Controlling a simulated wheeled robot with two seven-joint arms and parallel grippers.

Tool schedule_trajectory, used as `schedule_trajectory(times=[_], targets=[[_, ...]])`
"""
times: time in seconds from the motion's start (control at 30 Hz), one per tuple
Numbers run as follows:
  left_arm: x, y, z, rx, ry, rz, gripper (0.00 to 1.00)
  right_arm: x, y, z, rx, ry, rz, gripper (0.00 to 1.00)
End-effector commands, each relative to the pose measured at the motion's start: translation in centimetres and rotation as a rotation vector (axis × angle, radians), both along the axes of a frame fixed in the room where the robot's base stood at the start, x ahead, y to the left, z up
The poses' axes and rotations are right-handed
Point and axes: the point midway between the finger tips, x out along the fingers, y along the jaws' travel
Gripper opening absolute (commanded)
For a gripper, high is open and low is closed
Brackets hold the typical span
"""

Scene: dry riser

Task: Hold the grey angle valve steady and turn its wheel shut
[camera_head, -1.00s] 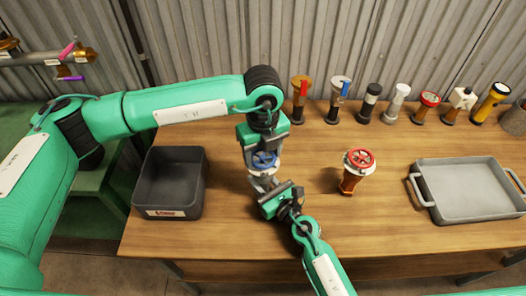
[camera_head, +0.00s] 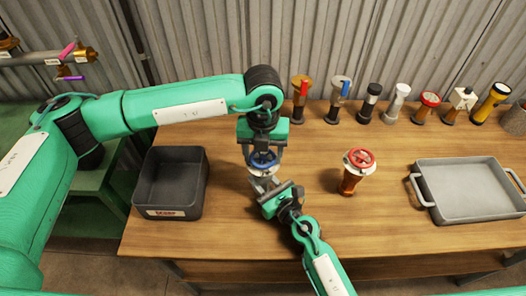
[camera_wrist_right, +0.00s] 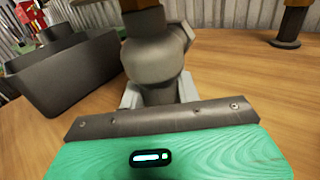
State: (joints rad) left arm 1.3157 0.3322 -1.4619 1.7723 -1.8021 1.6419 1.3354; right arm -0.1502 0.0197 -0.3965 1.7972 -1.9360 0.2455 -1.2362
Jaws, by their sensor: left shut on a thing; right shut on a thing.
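The grey angle valve (camera_wrist_right: 155,62) stands upright on the table, with its body close up in the right wrist view. Its blue wheel (camera_head: 263,160) shows on top in the head view. My left gripper (camera_head: 263,156) comes down from above with its fingers either side of the wheel, shut on it. My right gripper (camera_head: 261,184) reaches in from the front and is shut on the grey body. In the right wrist view its fingers (camera_wrist_right: 158,92) sit either side of the lower body. The grippers partly hide the valve in the head view.
A dark open bin (camera_head: 170,205) stands left of the valve. An orange valve with a red wheel (camera_head: 352,178) stands to the right. A grey tray (camera_head: 440,215) lies further right. Several fittings and a yellow torch (camera_head: 489,103) line the back edge.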

Motion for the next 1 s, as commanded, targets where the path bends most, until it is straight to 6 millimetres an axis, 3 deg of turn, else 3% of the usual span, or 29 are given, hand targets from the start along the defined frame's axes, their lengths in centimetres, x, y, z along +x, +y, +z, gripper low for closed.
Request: schedule_trajectory(times=[0.5,1.0], targets=[[0.06,0.04,0.15,-0.001,-0.002,-0.350,0.38,0.01,-0.04,-0.04,-0.001,0.001,-0.001,0.00],[0.07,0.05,0.16,-0.002,-0.002,-0.422,0.38,-0.02,-0.03,-0.08,0.000,0.002,0.000,0.00]])
